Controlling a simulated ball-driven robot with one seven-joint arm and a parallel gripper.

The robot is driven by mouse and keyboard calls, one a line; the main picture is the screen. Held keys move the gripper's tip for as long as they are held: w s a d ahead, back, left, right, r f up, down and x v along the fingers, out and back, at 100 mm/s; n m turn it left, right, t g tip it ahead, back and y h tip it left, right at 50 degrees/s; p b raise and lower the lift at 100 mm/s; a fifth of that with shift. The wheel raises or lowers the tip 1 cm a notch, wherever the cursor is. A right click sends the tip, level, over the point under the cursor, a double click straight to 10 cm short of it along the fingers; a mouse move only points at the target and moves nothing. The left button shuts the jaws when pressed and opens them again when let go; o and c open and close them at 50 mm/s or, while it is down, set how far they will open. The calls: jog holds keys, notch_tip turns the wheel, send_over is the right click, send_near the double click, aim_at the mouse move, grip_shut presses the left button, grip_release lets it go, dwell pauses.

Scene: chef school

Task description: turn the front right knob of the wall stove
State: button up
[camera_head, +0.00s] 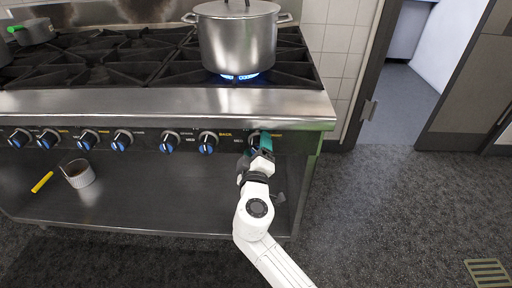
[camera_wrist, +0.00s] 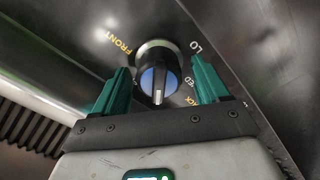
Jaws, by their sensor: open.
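The front right knob (camera_wrist: 158,76) is black with a blue face and a white pointer line, and "FRONT" is printed beside it on the steel panel. My gripper (camera_wrist: 160,88) has its green fingers open, one on each side of the knob; I cannot tell whether they touch it. In the head view, my gripper (camera_head: 262,142) is at the right end of the stove's (camera_head: 170,103) knob row and hides this knob. A blue flame burns under the silver pot on the right burner.
The lidded pot (camera_head: 238,42) stands above the panel. The neighbouring knob (camera_head: 208,142) is to the left. Open floor (camera_head: 385,210) lies to the right.

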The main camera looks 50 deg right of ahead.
jog(key=v, duration=1)
jog(key=shift+s+a, duration=0.1)
jog(key=s+d+f+m+g+y, duration=0.3)
jog(key=s+f+g+y, duration=0.3)
jog(key=s+f, duration=0.6)
jog(key=s+a+f+n+g+y, duration=0.2)
jog(key=s+a+f+g+y, duration=0.2)
jog(key=s+a+f+y, duration=0.5)
notch_tip(320, 180, up, 17)
jog(key=h+p, duration=0.1)
jog(key=p, duration=1.3)
jog(key=shift+w+a+f+p, duration=0.2)
jog(key=shift+w+a+p, duration=0.15)
jog(key=shift+w, duration=0.1)
